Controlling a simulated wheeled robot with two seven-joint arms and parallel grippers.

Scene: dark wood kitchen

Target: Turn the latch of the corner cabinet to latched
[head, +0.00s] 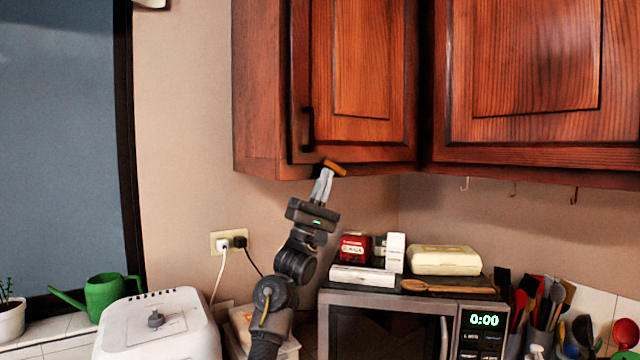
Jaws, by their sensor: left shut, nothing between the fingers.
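The corner cabinet (355,60) hangs on the wall at upper middle, with its door closed against the frame as far as I can see. A small orange latch (335,167) sits at the door's lower edge, slightly tilted down to the right. My left gripper (324,174) reaches up from below, with its grey fingers shut and empty. The fingertips are at the latch and overlap its left part in the picture. I cannot tell whether they touch it. My right gripper is not in view.
A dark door handle (307,129) is just above the latch. A microwave (400,325) with boxes on top stands below. A white appliance (157,325) and a green watering can (103,293) are at left. Wall between cabinet and counter is mostly free.

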